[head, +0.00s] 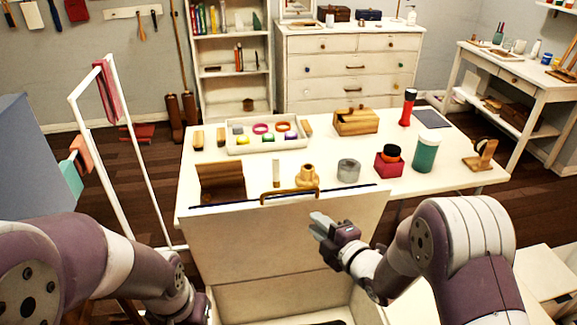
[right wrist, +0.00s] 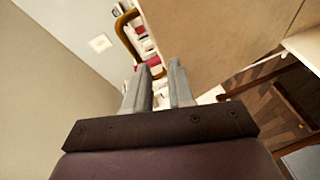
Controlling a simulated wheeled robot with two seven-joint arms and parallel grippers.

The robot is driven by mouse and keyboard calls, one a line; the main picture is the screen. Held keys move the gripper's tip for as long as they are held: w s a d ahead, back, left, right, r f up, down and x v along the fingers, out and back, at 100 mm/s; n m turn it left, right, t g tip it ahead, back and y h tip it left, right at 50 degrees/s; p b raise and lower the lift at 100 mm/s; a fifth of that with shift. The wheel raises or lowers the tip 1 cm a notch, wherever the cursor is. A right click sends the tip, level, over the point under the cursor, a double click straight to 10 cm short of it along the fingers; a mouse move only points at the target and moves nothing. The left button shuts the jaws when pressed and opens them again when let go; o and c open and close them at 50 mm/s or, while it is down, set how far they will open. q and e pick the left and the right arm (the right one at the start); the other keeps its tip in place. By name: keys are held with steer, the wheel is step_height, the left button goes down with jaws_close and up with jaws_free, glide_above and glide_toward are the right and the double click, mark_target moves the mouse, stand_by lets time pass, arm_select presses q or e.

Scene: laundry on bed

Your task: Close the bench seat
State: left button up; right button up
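The bench seat (head: 285,232) is a cream panel raised on the bench and standing in front of the table. A curved brown handle (head: 290,196) is at its top edge; it also shows in the right wrist view (right wrist: 126,32). The bench box (head: 262,300) is below, with part of its inside in sight at the bottom edge. My right gripper (head: 317,221) is in front of the panel's right half, below and right of the handle. Its two fingers are apart with nothing between them in the right wrist view (right wrist: 159,75). My left arm is low at left; its gripper is out of sight.
A white table (head: 230,172) behind the seat holds a tray (head: 232,148), a wooden box (head: 356,122), a green jar (head: 425,153) and other small things. A white rack (head: 133,150) stands at left. A pale cabinet (head: 545,275) is at lower right.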

mark_target(286, 197)
steer(key=w+a+n, duration=0.1)
steer(key=w+a, duration=0.1)
steer(key=w, duration=0.1)
steer(key=w+a+r+y, duration=0.1)
steer(key=w+a, duration=0.2)
steer(key=w, duration=0.1)
steer(key=w+a+r+n+t, duration=0.1)
steer(key=w+a, duration=0.1)
steer(key=w, duration=0.1)
steer(key=shift+w+a+r+n+p, duration=0.25)
steer(key=shift+a+n+p, duration=0.05)
steer(key=shift+a, duration=0.05)
jaws_close()
